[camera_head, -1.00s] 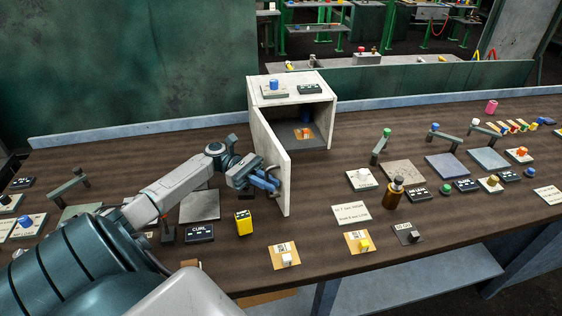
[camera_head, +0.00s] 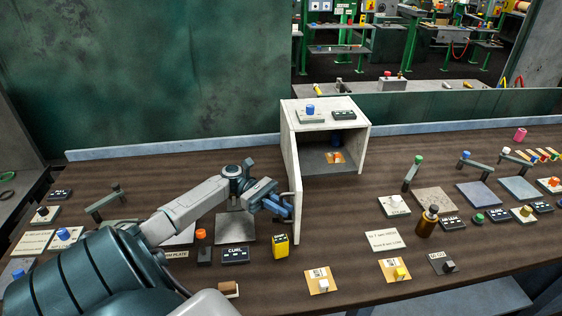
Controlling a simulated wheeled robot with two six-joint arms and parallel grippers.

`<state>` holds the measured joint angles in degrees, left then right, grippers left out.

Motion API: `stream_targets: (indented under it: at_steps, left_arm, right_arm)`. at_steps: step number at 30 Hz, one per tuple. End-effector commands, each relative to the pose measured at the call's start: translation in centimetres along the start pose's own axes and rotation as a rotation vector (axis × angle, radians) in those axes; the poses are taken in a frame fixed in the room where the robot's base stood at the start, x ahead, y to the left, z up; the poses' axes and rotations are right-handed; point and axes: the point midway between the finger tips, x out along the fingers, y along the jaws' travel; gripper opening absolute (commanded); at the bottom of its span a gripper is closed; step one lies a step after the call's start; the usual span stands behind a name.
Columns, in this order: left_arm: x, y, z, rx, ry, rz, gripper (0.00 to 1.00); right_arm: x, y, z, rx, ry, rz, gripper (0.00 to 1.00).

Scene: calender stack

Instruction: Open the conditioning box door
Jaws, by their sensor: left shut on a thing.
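The conditioning box (camera_head: 357,152) is a pale box at the back of the table, with its front opening facing me. Its door (camera_head: 293,185) is swung well out from the left side of the opening and is seen nearly edge-on. My left gripper (camera_head: 284,207) is at the door's outer end, shut on the door handle (camera_head: 292,203), which is mostly hidden by the fingers. My right gripper is not in view.
A yellow block (camera_head: 280,245) and a CURL label (camera_head: 235,254) stand close in front of the gripper. A brown bottle (camera_head: 427,222) and a white card (camera_head: 386,240) are to the right. Bare table lies between the door and the card.

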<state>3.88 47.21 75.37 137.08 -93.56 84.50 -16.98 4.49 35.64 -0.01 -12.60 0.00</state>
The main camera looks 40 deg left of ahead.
Motion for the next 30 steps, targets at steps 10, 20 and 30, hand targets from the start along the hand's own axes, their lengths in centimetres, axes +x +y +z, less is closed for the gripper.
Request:
stream_targets:
  at_steps: [10, 20, 30]
  left_arm:
    - [0.0, 0.0, 0.0, -0.001, 0.001, 0.0, 0.15]
    - [-3.5, 0.1, -0.5, -0.001, 0.004, 0.003, 0.15]
    - [-9.6, 0.1, -0.3, 0.0, 0.002, 0.002, 0.15]
  right_arm:
    - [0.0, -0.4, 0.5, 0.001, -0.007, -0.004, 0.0]
    - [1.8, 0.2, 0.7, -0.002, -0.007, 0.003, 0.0]
    - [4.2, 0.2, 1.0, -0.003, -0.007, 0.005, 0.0]
